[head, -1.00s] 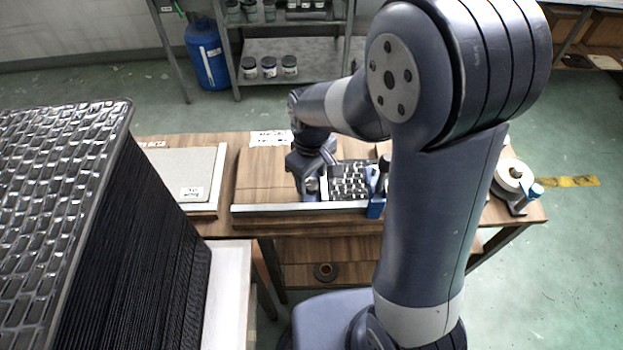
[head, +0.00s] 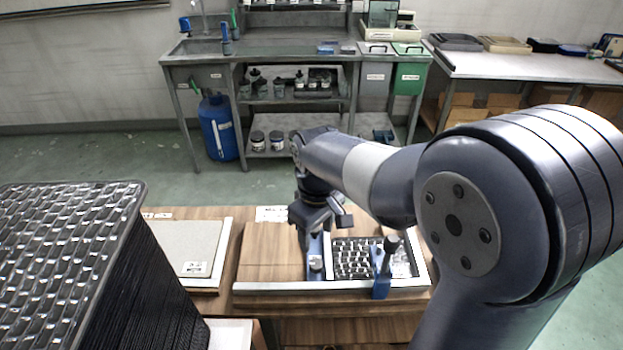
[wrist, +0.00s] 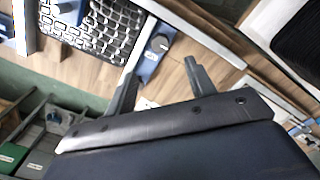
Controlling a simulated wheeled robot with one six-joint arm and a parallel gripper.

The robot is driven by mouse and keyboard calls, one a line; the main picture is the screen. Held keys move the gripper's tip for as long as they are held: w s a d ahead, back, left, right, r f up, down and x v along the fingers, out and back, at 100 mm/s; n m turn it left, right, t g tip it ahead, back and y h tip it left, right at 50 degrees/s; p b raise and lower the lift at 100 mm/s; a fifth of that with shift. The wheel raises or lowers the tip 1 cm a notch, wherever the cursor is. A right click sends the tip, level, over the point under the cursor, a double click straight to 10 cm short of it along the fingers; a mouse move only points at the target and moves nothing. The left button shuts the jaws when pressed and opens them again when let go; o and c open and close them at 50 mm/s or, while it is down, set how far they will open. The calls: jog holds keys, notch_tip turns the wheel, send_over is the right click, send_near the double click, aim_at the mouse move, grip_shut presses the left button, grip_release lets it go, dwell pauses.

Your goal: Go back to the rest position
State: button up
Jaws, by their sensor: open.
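My gripper (head: 326,217) hangs above the wooden table, over the left end of a small dark panel with shiny cells (head: 353,258). In the wrist view my gripper (wrist: 160,75) has its two fingers spread, with nothing between them. The panel also shows in the wrist view (wrist: 92,28), lying apart from the fingers.
A tall stack of dark panels (head: 75,240) fills the lower left. A grey board (head: 190,250) lies on the table's left side. A workbench (head: 290,47) with shelves and a blue container (head: 217,128) stand behind, across open floor.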

aim_at(316, 264)
notch_tip(316, 264, down, 10)
jog(key=shift+f, duration=0.25)
dwell(0.3)
dwell(0.3)
